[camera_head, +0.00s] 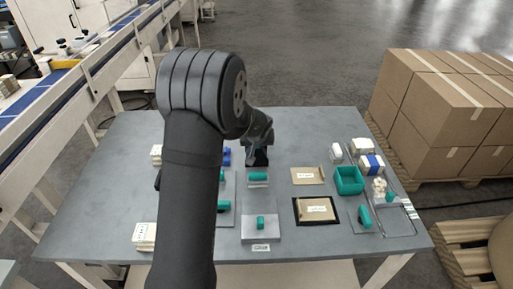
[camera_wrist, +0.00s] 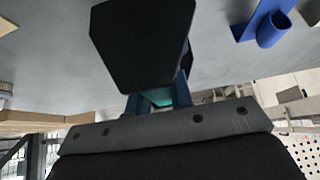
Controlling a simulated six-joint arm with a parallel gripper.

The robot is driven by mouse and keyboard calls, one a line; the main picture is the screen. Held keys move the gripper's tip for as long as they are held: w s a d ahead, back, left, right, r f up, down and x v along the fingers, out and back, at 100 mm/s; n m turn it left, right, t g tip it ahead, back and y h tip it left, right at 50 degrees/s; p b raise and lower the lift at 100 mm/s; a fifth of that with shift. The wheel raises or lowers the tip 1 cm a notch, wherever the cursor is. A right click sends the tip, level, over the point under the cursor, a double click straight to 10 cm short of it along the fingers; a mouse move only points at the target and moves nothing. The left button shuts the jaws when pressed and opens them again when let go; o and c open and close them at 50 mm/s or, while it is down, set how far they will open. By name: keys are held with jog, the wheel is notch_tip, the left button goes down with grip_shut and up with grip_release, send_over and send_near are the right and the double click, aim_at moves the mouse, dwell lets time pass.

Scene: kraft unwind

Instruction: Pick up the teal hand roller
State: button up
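My gripper (camera_head: 261,152) is over the back middle of the grey table, beyond my dark arm. Some teal shows beside its dark end in the head view. In the wrist view, a teal surface (camera_wrist: 157,98) shows between the blue finger parts of my gripper (camera_wrist: 160,92). A large black block (camera_wrist: 142,45) covers the fingertips there. I cannot tell whether the teal piece is the hand roller or whether the fingers grip it. A teal cylinder (camera_head: 258,176) lies on a light holder just in front of my gripper. Another teal rounded piece (camera_head: 365,215) is at the right.
A teal bin (camera_head: 349,180), kraft envelopes (camera_head: 308,175) and white rolls stand to the right. A teal piece on a grey block (camera_head: 260,222) is at the front. A blue holder (camera_wrist: 272,25) shows in the wrist view. A conveyor is left; stacked cartons are right.

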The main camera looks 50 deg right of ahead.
grip_shut()
jog(key=shift+r, duration=0.2)
jog(key=shift+r, duration=0.3)
jog(key=r, duration=0.3)
jog(key=shift+s+d+r, duration=0.1)
jog(key=shift+s+r, duration=0.25)
jog(key=shift+r, duration=0.05)
jog(key=s+r, duration=0.6)
jog(key=s, duration=0.5)
jog(key=shift+d+r, duration=0.15)
